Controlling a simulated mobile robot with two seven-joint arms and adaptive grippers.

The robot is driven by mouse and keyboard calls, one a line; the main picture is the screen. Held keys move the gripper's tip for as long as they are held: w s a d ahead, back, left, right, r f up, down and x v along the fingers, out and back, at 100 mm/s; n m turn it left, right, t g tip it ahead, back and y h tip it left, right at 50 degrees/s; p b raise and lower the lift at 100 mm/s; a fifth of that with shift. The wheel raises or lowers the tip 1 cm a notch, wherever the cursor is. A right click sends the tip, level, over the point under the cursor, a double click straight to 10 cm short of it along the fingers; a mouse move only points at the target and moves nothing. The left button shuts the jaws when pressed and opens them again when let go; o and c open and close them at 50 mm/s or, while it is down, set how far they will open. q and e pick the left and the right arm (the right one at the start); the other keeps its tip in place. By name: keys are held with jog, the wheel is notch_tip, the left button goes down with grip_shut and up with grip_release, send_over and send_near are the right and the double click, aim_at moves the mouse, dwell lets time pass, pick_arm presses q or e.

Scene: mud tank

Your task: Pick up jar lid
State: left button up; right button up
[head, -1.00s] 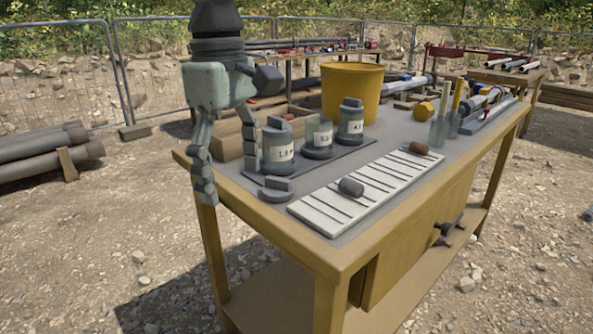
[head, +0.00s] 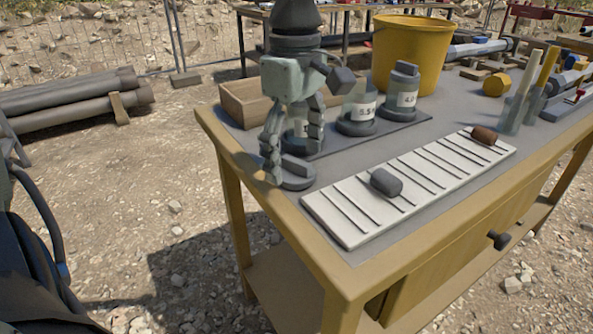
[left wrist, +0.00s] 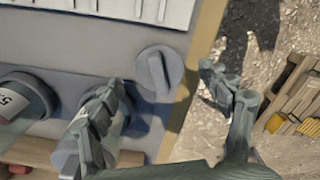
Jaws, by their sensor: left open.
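The jar lid (head: 297,174) is a round grey disc with a raised grip bar, lying flat near the left corner of the workbench. It also shows whole in the left wrist view (left wrist: 158,70), close to the bench edge. My left gripper (head: 295,162) is open and empty, pointing down at the lid. In the left wrist view its fingers (left wrist: 161,80) are spread to either side of the lid. Whether they touch it, I cannot tell. Behind the gripper, one labelled jar (head: 300,132) is partly hidden. My right gripper is not in view.
A white slatted board (head: 345,215) with a dark grey cylinder (head: 386,182) and a brown one (head: 484,136) lies to the right. A wooden box (head: 245,100) and yellow bucket (head: 412,55) stand behind.

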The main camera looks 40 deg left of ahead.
pick_arm(q)
jog(key=shift+f, duration=0.6)
jog(key=c, duration=1.1)
